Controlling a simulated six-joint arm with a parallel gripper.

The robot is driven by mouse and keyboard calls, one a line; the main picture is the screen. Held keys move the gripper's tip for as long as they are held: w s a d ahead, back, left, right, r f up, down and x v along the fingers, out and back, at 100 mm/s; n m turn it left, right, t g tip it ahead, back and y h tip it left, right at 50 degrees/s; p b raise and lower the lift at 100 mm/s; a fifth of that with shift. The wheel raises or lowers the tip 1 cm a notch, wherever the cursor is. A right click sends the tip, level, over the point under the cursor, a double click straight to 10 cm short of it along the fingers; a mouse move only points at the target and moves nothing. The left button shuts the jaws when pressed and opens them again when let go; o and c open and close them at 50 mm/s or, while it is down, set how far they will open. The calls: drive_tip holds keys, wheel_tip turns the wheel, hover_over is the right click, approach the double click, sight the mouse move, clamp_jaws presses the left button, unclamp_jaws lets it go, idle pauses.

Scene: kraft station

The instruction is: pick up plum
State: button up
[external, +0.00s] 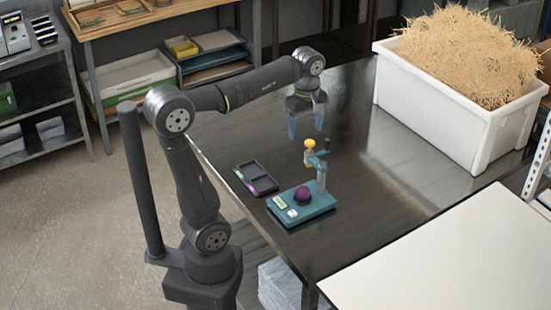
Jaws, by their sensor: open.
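The plum (303,195) is a small dark purple ball. It rests on the teal base (318,208) of a small stand on the dark table. My gripper (306,128) points down above the table, behind and higher than the plum in the external view. Its two bluish fingers are apart with nothing visible between them. The gripper is clear of the plum and does not touch it.
The stand's post (321,176) rises beside the plum and carries a yellow-orange ball (310,143). A dark divided tray (256,178) lies left of the stand. A large white bin (425,108) of straw (470,50) stands at the back right. The table (385,205) is bare right of the stand.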

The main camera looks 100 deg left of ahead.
drive_tip(key=m, duration=0.6)
hover_over(303, 187)
wheel_tip(303, 187, down, 4)
drive_tip(key=f, duration=0.1)
wheel_tip(303, 187, down, 19)
drive_tip(key=m, duration=0.2)
drive_tip(key=shift+s+r+m, duration=0.1)
drive_tip(key=shift+r+m, duration=0.05)
drive_tip(key=shift+m, duration=0.25)
drive_tip(key=c, duration=1.1)
drive_tip(key=shift+r, duration=0.1)
